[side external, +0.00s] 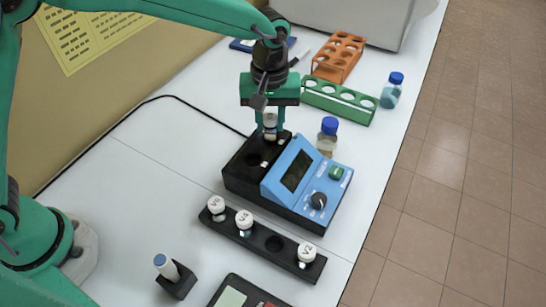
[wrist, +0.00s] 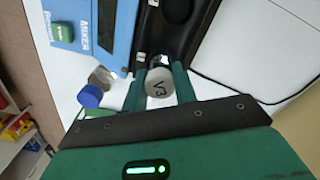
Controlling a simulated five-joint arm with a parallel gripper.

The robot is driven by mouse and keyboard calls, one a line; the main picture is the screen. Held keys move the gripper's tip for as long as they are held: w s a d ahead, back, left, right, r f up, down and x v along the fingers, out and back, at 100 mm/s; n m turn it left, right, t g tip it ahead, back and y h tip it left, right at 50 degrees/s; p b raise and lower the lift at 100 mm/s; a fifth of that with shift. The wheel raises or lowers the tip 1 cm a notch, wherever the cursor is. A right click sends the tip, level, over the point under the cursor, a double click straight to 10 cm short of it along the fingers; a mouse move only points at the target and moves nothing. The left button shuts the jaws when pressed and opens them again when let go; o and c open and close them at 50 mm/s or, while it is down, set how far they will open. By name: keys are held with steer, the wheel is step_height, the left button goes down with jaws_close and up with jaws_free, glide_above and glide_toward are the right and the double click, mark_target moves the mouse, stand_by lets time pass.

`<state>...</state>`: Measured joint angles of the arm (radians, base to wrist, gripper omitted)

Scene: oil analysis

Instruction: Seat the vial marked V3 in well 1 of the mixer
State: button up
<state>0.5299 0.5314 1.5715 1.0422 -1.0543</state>
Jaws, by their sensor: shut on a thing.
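The vial marked V3 (wrist: 158,88) is upright between the fingers of my gripper (wrist: 160,84), its white cap towards the wrist camera. In the side external view my gripper (side external: 270,118) is shut on the vial (side external: 270,124) at the far end of the mixer's black block (side external: 238,172). I cannot tell whether the vial's bottom is above the block or in a well. An open well (side external: 257,157) shows nearer the camera. The mixer's blue panel (side external: 300,175) carries a display and knob; it also shows in the wrist view (wrist: 95,25). Well numbers are not readable.
A black rack (side external: 262,240) in front holds several white-capped vials, one marked V2 (side external: 307,252), and has one empty hole. A blue-capped bottle (side external: 327,137) stands close behind the mixer. Green (side external: 338,102) and orange (side external: 338,58) racks stand farther back. Table left of the mixer is mostly clear.

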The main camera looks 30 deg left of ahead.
steer(key=shift+f, duration=0.55)
stand_by(0.9)
steer(key=o, duration=1.4)
steer(key=shift+r, duration=3.5)
